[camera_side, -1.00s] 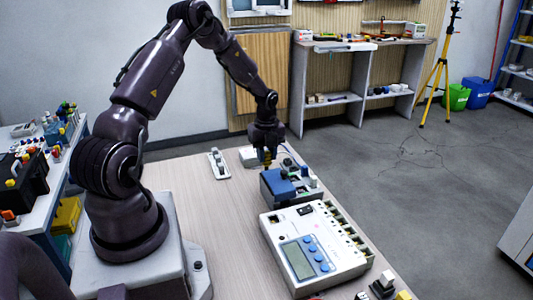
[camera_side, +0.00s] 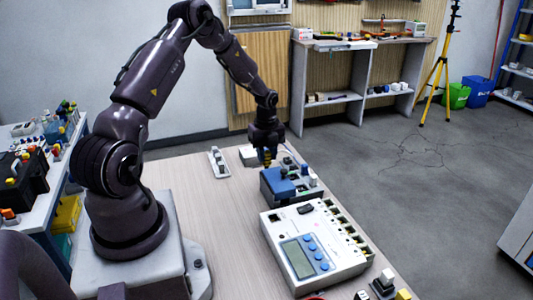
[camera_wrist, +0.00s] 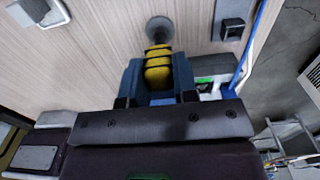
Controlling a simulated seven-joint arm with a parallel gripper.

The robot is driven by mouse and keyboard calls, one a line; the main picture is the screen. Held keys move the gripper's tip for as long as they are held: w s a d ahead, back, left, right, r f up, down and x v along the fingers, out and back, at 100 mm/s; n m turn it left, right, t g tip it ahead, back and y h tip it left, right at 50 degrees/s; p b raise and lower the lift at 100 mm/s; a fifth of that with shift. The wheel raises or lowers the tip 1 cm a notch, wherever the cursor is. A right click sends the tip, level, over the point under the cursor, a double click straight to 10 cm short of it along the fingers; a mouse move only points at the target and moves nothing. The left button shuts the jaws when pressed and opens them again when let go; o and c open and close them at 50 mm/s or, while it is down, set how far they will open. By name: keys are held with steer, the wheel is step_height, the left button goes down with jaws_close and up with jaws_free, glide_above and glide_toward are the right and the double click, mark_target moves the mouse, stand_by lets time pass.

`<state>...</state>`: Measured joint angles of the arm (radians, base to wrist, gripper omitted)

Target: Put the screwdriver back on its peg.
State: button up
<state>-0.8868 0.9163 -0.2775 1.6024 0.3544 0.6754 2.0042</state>
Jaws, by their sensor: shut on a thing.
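My gripper (camera_wrist: 158,85) is shut on the screwdriver, whose yellow handle with dark bands (camera_wrist: 158,65) shows between the blue fingers in the wrist view. In the side view my gripper (camera_side: 267,155) points down over the far part of the table, with a bit of the yellow handle (camera_side: 266,161) at its tips. A grey round piece (camera_wrist: 160,28) lies just beyond the handle in the wrist view. I cannot tell whether it is the peg, or whether the handle touches it. The screwdriver's shaft is hidden.
A blue-topped box (camera_side: 277,186) stands close in front of my gripper. A large white device with a screen (camera_side: 303,260) is nearer the camera. A small white switch block (camera_side: 219,163) sits to the left. The table's middle (camera_side: 215,215) is clear.

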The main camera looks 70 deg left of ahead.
steer(key=o, duration=1.2)
steer(key=shift+c, duration=0.2)
steer(key=shift+r, duration=3.45)
